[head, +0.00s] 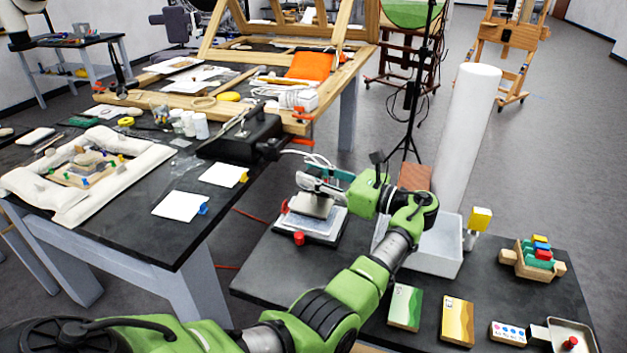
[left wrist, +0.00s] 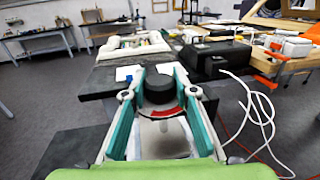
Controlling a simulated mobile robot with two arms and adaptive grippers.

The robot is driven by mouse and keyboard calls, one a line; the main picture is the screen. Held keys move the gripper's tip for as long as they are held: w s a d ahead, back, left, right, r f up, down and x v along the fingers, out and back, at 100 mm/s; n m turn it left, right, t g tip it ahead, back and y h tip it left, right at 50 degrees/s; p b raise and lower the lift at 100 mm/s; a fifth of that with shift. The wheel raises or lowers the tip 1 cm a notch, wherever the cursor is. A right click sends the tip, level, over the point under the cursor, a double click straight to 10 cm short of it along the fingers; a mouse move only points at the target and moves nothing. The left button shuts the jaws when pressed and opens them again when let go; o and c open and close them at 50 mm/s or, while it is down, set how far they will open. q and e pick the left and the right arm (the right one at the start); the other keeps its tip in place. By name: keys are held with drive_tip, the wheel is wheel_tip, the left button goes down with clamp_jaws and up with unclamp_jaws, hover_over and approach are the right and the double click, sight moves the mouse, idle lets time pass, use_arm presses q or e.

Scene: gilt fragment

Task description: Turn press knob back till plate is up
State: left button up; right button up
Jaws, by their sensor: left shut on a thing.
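The small press (head: 318,228) stands on the dark low table, with a grey block-like plate (head: 311,205) above its pale base. In the left wrist view the round black knob (left wrist: 158,88) sits between my gripper's teal fingers, with a red curved mark (left wrist: 160,114) just below it. My left gripper (head: 322,181) reaches over the press from the right and is shut on the knob; it also shows in the left wrist view (left wrist: 159,95). The gripper hides the knob in the head view. I cannot tell the plate's exact height. My right gripper is not in view.
A white bin (head: 437,250) and a tall white roll (head: 466,140) stand right of the press. A black case (head: 240,137) and white cards (head: 180,205) lie on the neighbouring table. Green and yellow boxes (head: 405,307) sit near the front edge.

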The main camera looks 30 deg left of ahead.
use_arm(q)
drive_tip(key=shift+f, duration=0.1)
idle(0.3)
drive_tip(key=o, duration=1.1)
drive_tip(key=d, duration=1.2)
drive_tip(key=shift+w, duration=0.4)
drive_tip(key=shift+a, duration=0.1)
